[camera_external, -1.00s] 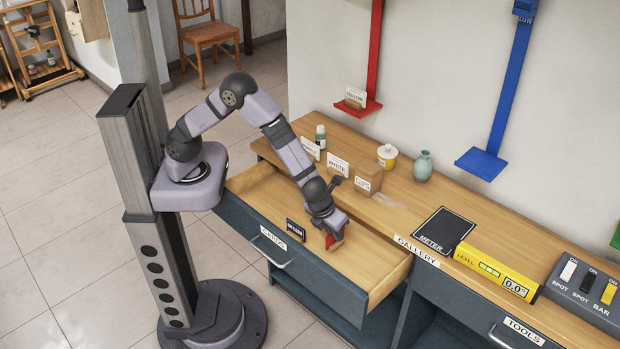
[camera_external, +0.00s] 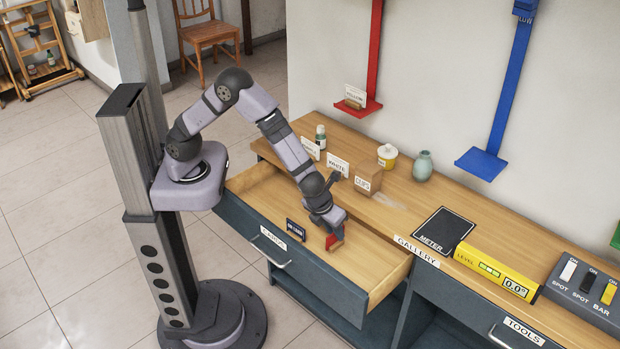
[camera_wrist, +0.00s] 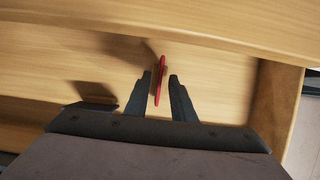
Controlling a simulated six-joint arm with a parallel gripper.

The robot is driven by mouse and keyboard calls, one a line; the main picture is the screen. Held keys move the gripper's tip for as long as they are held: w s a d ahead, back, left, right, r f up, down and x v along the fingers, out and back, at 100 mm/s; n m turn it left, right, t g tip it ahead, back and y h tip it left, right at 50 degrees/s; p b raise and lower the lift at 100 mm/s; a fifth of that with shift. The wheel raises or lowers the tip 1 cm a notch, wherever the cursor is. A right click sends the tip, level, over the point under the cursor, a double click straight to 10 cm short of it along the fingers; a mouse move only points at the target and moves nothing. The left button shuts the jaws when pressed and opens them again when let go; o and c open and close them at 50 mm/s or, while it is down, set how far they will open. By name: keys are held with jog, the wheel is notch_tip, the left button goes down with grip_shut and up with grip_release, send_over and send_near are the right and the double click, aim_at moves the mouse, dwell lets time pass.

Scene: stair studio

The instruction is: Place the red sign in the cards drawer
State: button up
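The red sign (camera_external: 334,241) stands on the floor of the open cards drawer (camera_external: 370,278), near the drawer's right part. It also shows in the wrist view (camera_wrist: 161,75), seen edge-on from above as a thin red plate with a brownish base. My gripper (camera_external: 330,229) is low in the drawer, just above and around the sign. In the wrist view its two dark fingers (camera_wrist: 160,78) stand apart on either side of the sign, with a visible gap on the right. The fingertips are partly hidden in the outside view.
A small dark blue sign (camera_external: 296,229) stands in the drawer near its front wall. On the counter are a wooden clips box (camera_external: 368,178), a white card (camera_external: 337,165), bottles, a black meter pad (camera_external: 444,230) and a yellow level (camera_external: 495,270). The drawer's left part is clear.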

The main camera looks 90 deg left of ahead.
jog(key=v, duration=1)
jog(key=shift+p, duration=0.4)
jog(key=s+a+n+g+h, duration=0.1)
jog(key=s+a+n, duration=0.6)
jog(key=n, duration=0.6)
jog(key=s+a+n+g+h, duration=0.2)
jog(key=s+a+n, duration=0.5)
jog(key=s+n, duration=0.4)
jog(key=n, duration=0.3)
jog(key=shift+s, duration=0.35)
notch_tip(320, 180, up, 12)
jog(key=p, duration=1.1)
jog(key=shift+f+p, duration=0.15)
jog(key=shift+p, duration=0.25)
